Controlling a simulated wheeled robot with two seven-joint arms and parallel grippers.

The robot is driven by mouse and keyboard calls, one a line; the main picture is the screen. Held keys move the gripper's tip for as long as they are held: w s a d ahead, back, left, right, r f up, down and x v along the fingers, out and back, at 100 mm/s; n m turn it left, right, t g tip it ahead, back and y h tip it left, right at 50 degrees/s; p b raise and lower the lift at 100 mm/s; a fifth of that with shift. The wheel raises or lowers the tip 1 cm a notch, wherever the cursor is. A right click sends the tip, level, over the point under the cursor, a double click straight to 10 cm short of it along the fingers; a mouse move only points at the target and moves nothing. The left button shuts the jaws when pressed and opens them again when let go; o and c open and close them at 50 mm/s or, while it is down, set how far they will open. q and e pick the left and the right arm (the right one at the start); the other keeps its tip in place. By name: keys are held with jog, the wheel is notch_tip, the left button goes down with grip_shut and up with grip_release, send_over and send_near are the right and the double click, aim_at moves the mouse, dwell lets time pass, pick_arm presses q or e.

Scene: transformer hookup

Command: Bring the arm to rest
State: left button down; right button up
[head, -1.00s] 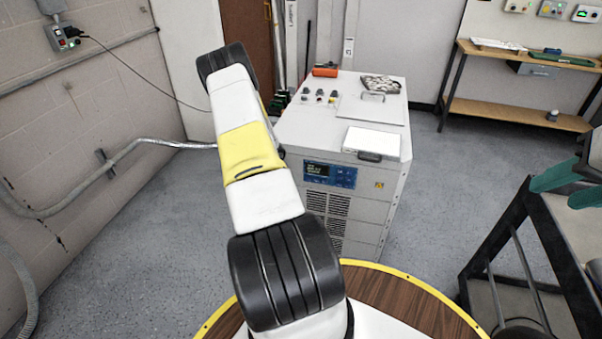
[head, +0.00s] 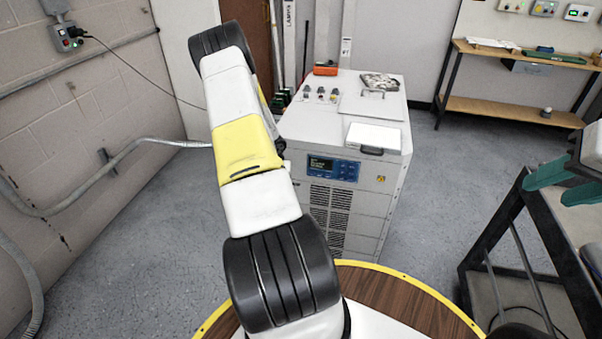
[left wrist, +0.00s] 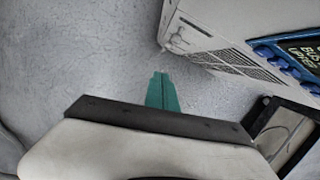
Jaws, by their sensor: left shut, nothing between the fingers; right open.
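My left arm rises through the middle of the head view in white, yellow and black. Its gripper is hidden there. In the left wrist view my left gripper (left wrist: 162,92) shows teal fingers shut together with nothing between them, over grey floor. My right gripper (head: 552,184) is at the right edge of the head view, its teal fingers apart and empty, in front of a dark cart.
A grey cabinet (head: 345,195) with a blue display panel stands just beyond my left arm; it also shows in the left wrist view (left wrist: 235,55). The dark cart (head: 500,235) stands at right. A wooden bench (head: 510,108) is at the back right. Open floor lies at left.

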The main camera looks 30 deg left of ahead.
pick_arm(q)
jog(key=shift+v, duration=2.65)
